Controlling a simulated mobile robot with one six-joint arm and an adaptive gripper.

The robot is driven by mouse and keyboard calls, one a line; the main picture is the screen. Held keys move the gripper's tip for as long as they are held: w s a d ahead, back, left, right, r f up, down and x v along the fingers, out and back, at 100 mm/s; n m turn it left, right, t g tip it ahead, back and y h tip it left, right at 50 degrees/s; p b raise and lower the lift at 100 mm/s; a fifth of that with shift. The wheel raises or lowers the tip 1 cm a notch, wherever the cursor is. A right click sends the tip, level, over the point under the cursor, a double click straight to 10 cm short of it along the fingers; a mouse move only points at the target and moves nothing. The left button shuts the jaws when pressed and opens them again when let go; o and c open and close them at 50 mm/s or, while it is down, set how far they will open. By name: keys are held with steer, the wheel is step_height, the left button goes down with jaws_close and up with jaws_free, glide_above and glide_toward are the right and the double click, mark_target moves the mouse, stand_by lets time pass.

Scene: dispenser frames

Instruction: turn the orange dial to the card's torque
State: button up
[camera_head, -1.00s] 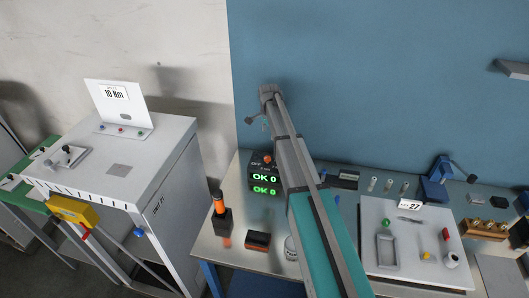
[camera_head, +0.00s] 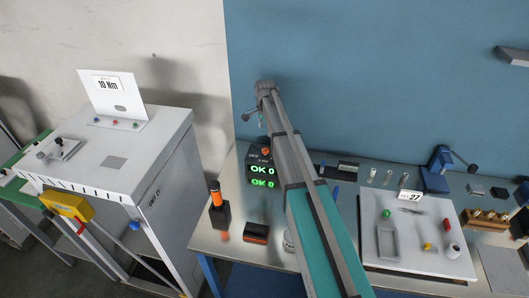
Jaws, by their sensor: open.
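The orange dial (camera_head: 265,151) is a small knob on top of a black box (camera_head: 253,160) on the steel bench. Two green lines on the box's front look like "OK 0". The dial's marks are too small to read. The white card (camera_head: 107,85) stands tilted on the grey cabinet at the left and appears to read "10 Nm". My gripper (camera_head: 256,117) is a small grey shape at the arm's far end, above and just left of the box, apart from the dial. It is open and looks empty; its fingers are hard to make out.
An orange-handled tool (camera_head: 215,194) stands in a black holder left of the box. A black-and-orange block (camera_head: 256,232) lies in front. A white board (camera_head: 414,260) with small parts lies right of my arm. A blue vise (camera_head: 434,179) stands behind it.

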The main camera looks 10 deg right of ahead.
mark_target(265, 149)
steer(key=shift+f+b, duration=5.1)
steer(key=shift+f, duration=0.35)
jaws_close()
